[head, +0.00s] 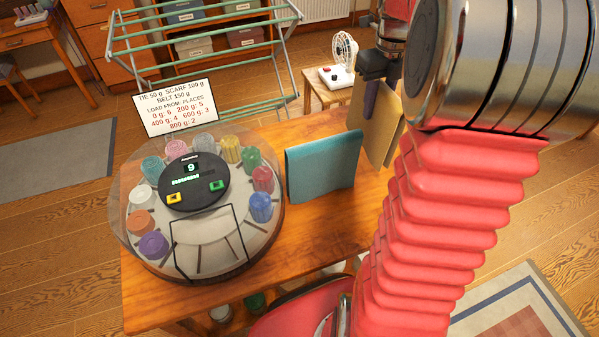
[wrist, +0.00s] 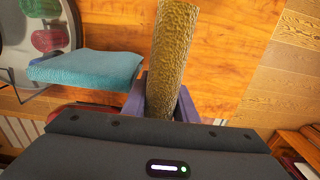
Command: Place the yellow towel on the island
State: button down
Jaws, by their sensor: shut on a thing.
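The yellow towel (head: 384,122) hangs upright below my gripper (head: 374,92) near the right end of the wooden island (head: 300,244) in the head view. In the wrist view the mustard-yellow towel (wrist: 178,45) is seen edge-on between the two purple fingers (wrist: 162,98), which are shut on it. The island top (wrist: 120,20) shows behind it. I cannot tell whether the towel's lower edge touches the wood. My arm covers part of the island's right side.
A teal folded towel (head: 324,173) stands left of the yellow one; it also shows in the wrist view (wrist: 88,68). A round carousel with coloured rolls (head: 196,205) and a sign (head: 174,107) fill the island's left part. A drying rack (head: 203,59) and a small fan (head: 344,56) stand behind.

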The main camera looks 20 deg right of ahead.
jog(key=shift+d+f, duration=0.1)
notch_tip(320, 180, down, 6)
dwell(0.6)
jog(key=shift+s+f, duration=0.1)
jog(key=shift+f, duration=1.8)
jog(key=c, duration=1.4)
grip_release()
jog(key=shift+f, duration=0.1)
jog(key=shift+c, duration=0.2)
